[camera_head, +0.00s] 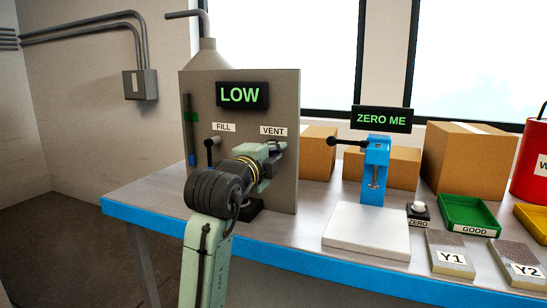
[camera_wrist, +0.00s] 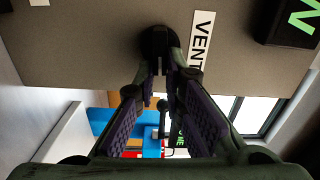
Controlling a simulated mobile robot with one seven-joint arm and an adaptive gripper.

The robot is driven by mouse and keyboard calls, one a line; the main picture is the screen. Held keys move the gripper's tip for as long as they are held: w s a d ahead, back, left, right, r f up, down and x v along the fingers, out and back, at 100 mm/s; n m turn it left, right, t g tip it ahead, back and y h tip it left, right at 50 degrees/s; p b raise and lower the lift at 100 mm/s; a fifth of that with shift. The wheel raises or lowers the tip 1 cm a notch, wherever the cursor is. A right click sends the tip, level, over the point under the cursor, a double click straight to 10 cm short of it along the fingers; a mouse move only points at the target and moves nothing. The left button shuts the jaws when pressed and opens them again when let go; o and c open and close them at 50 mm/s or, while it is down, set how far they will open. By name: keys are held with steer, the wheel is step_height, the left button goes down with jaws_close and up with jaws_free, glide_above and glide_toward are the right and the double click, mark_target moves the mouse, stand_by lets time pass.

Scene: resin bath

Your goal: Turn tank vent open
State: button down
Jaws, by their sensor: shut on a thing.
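The tank panel (camera_head: 230,82) stands upright at the left of the bench, with a display reading "LOW". A "VENT" label (camera_head: 273,131) is on its right side; it also shows in the wrist view (camera_wrist: 201,40). My gripper (camera_head: 279,148) is just below that label, at the panel face. In the wrist view, my gripper's fingertips (camera_wrist: 163,70) are closed on the vent handle, at its round black base (camera_wrist: 157,40). The handle is mostly hidden by the fingers, so its angle is unclear. The "FILL" lever (camera_head: 209,147) stands to the left, its black ball up.
A blue press (camera_head: 375,165) under a "ZERO ME" display stands right of the panel, with a side lever and a white plate (camera_head: 366,231) before it. Cardboard boxes (camera_head: 465,160), a green "GOOD" tray (camera_head: 469,230) and blocks Y1 (camera_head: 451,240) and Y2 fill the right side.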

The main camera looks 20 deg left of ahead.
steer(key=shift+m, duration=0.4)
steer(key=c, duration=1.7)
jaws_free()
steer(key=shift+s, duration=0.1)
steer(key=s, duration=1.1)
steer(key=shift+s, duration=0.4)
